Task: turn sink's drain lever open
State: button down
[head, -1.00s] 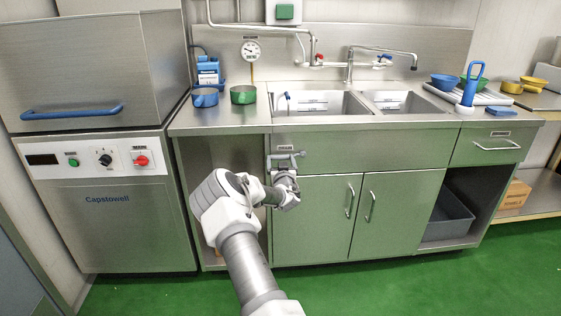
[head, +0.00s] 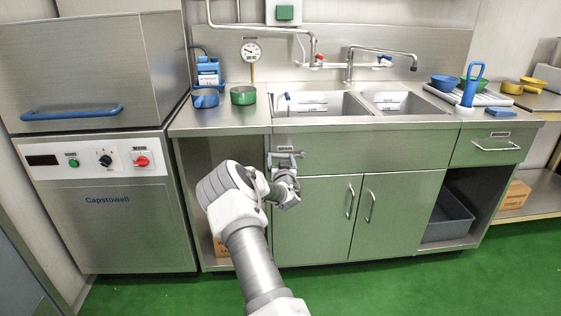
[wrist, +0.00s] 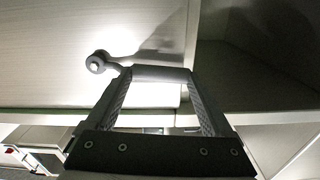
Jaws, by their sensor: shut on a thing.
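The sink's drain lever (head: 288,155) is a grey lever on the front of the sink cabinet, below a small label. In the head view it looks roughly level. In the wrist view its round pivot end (wrist: 97,62) is at the left, and its grey bar (wrist: 162,73) reaches right between my fingertips. My gripper (wrist: 160,84) is shut on the bar. In the head view my gripper (head: 286,173) is just below and in front of the lever, and my wrist hides part of it. The double-basin sink (head: 322,103) is above.
Cabinet doors with handles (head: 351,201) are to the right of the lever, with an open bay to its left. A blue pot (head: 205,98) and a green pot (head: 243,95) stand on the counter above. The green floor (head: 400,285) in front is clear.

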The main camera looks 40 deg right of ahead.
aim_at(304, 132)
jog(key=r+m, duration=0.2)
jog(key=m, duration=0.1)
jog(key=d+r+m, duration=0.1)
jog(key=shift+s, duration=0.3)
jog(key=r+m, duration=0.1)
jog(key=d+m+b, duration=0.1)
jog(key=m, duration=0.1)
jog(key=s+d+r+m, duration=0.1)
jog(key=m, duration=0.1)
jog(key=shift+r, duration=0.35)
jog(key=m, duration=0.1)
jog(key=s+d+r+m+b, duration=0.1)
jog(key=m, duration=0.1)
jog(key=d+m, duration=0.1)
jog(key=shift+s+d+r, duration=0.2)
jog(key=shift+s+r, duration=0.05)
jog(key=shift+s, duration=0.1)
jog(key=shift+s+d+r+m+b, duration=0.1)
jog(key=shift+s+d+m+b, duration=0.2)
jog(key=shift+m, duration=0.35)
jog(key=shift+s+d+r+m+p, duration=0.1)
jog(key=shift+d+m, duration=0.3)
jog(key=shift+m, duration=0.3)
jog(key=shift+s+d+m+b, duration=0.2)
jog(key=shift+d+m, duration=0.15)
jog(key=shift+m, duration=0.3)
grip_release()
jog(key=shift+s, duration=0.1)
jog(key=p+v, duration=0.3)
jog(key=v, duration=1.4)
